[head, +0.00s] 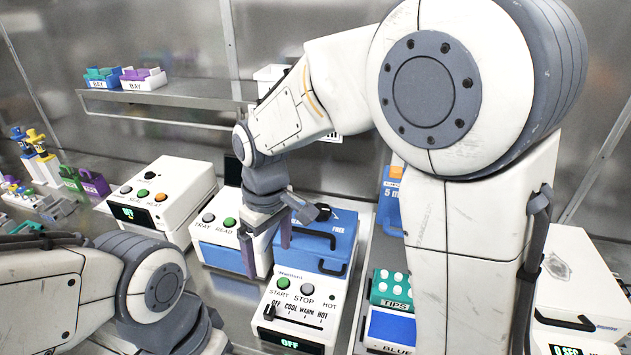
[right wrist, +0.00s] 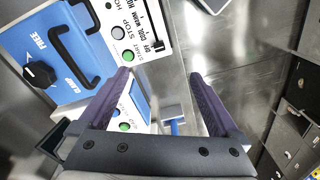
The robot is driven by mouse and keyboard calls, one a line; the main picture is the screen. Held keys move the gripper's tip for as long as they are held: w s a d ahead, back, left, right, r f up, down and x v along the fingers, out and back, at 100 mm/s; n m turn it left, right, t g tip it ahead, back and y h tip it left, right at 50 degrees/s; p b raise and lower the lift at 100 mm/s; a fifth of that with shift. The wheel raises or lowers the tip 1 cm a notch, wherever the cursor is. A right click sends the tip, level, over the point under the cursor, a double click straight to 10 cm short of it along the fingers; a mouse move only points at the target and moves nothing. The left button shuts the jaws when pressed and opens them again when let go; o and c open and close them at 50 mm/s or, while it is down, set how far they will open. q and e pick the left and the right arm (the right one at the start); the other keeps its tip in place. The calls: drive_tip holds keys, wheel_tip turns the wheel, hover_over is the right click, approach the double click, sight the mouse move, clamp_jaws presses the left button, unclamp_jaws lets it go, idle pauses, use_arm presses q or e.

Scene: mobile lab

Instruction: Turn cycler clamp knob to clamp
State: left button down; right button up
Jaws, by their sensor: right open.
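The cycler (head: 330,290) has a white front panel with buttons, a slider and a display reading OFF. Its blue lid (head: 343,232) carries black handles. The black clamp knob (right wrist: 40,74) sits on the lid at the left of the right wrist view, between the words FREE and CLAMP; its exact pointing is hard to tell. My right gripper (head: 267,258) hangs fingers down, left of the cycler's lid in the head view. In the right wrist view its purple fingers (right wrist: 160,74) are apart and empty, away from the knob. My left arm shows at lower left, its gripper out of view.
A blue-and-white device marked TRAY and READ (head: 222,238) stands left of the cycler. A white sealer (head: 163,199) is farther left. A green tip box (head: 392,288) stands to the cycler's right. A shelf (head: 180,100) runs along the back wall.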

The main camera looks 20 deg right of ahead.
drive_tip(key=w+d+r+p, duration=0.35)
drive_tip(key=w+d, duration=0.35)
drive_tip(key=w, duration=0.4)
drive_tip(key=p, duration=0.4)
hover_over(320, 209)
drive_tip(key=f, duration=0.2)
drive_tip(key=shift+d+f+m+h, duration=0.2)
drive_tip(key=shift+m+h, duration=0.1)
wheel_tip(320, 209, down, 9)
drive_tip(key=p, duration=0.3)
drive_tip(key=shift+a+p, duration=0.1)
drive_tip(key=shift+p, duration=0.25)
use_arm(q)
wheel_tip(320, 209, up, 14)
use_arm(e)
drive_tip(key=shift+f, duration=0.45)
use_arm(q)
drive_tip(key=shift+f, duration=0.1)
use_arm(e)
drive_tip(key=c, duration=1.4)
use_arm(q)
drive_tip(key=shift+f, duration=0.1)
use_arm(e)
drive_tip(key=shift+o, duration=0.2)
